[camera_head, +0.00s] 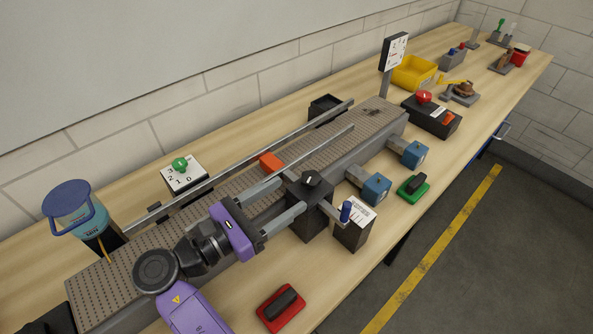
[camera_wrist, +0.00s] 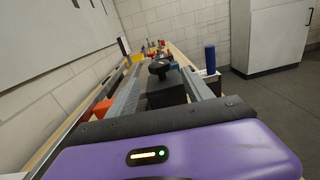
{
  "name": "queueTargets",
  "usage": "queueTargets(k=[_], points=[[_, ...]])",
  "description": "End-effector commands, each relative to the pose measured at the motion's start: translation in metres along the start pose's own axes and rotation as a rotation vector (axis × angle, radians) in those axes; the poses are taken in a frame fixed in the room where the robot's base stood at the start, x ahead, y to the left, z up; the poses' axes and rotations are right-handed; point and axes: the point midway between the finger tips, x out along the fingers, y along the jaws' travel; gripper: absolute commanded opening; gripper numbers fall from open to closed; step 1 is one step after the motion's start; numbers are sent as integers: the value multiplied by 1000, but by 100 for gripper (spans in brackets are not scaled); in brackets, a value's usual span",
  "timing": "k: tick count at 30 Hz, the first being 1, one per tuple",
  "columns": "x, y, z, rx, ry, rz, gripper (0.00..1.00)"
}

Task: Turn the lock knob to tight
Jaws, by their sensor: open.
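A black knob (camera_head: 311,178) sits on top of a dark block (camera_head: 309,218) at the near edge of the long perforated bed; I take it to be the lock knob. My gripper (camera_head: 292,194) is open, with its two long grey fingers pointing toward the block and knob. In the wrist view, the knob (camera_wrist: 160,67) stands ahead, between the lines of the two spread fingers (camera_wrist: 160,76). Nothing is held. I cannot tell whether a finger touches the block, and no tight mark is readable.
Blue blocks (camera_head: 376,189), a green-based switch (camera_head: 415,187) and a red-based switch (camera_head: 281,308) are nearby. A rail (camera_head: 250,163) and an orange block (camera_head: 271,162) lie behind.

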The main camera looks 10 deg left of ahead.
Motion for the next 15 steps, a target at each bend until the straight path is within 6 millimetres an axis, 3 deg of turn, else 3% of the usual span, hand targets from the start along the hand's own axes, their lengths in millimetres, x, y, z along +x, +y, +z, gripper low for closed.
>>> queueTargets(k=[5,15], points=[[12,-2,0,-36,0,-4,59],[61,-2,1,-32,0,-5,59]])
